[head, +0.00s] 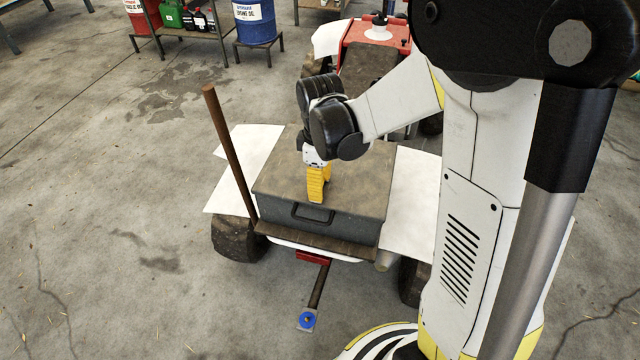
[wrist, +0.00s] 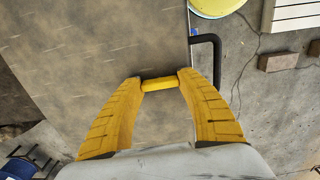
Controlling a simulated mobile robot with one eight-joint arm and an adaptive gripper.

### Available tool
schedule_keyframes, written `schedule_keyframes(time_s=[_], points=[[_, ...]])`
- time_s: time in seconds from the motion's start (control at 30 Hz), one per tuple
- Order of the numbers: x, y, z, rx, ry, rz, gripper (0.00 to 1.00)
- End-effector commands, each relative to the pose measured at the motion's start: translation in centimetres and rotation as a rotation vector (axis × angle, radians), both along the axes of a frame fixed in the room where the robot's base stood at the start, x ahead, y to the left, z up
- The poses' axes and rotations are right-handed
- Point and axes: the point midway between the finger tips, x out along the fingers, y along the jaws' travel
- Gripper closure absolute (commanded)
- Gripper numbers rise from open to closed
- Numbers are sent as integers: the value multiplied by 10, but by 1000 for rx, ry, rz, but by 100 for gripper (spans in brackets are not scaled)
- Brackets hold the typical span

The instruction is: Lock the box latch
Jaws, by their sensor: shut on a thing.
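The grey box (head: 350,185) sits on the back of a small four-wheeled vehicle, its lid (head: 360,170) down. A black handle (head: 313,213) is on its front face; it also shows in the wrist view (wrist: 217,60), just past the lid edge. My gripper (head: 316,198) points down at the lid near the front edge. In the wrist view its yellow fingers (wrist: 163,83) are closed on a short yellow bar (wrist: 158,84) close to that edge. The bar looks like the latch, but its mounting is hidden. The fingers hide it in the head view.
A thin brown post (head: 228,150) rises at the box's left corner. White fenders (head: 245,170) flank the box. A tow bar with a blue disc (head: 307,319) sticks out in front. A blue drum (head: 255,22) stands at the back. The floor to the left is clear.

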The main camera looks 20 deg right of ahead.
Motion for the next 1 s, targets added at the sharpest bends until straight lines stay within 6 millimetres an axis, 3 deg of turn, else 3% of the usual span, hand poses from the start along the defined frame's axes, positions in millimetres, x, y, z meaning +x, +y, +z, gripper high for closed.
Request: schedule_keyframes(time_s=[0.4,0.43,0.5,0.83,1.0], points=[[0,0,0,0,0,8,85],[0,0,0,0,0,8,52],[0,0,0,0,0,8,32],[0,0,2,0,0,7,32],[0,0,22,0,0,7,32]])
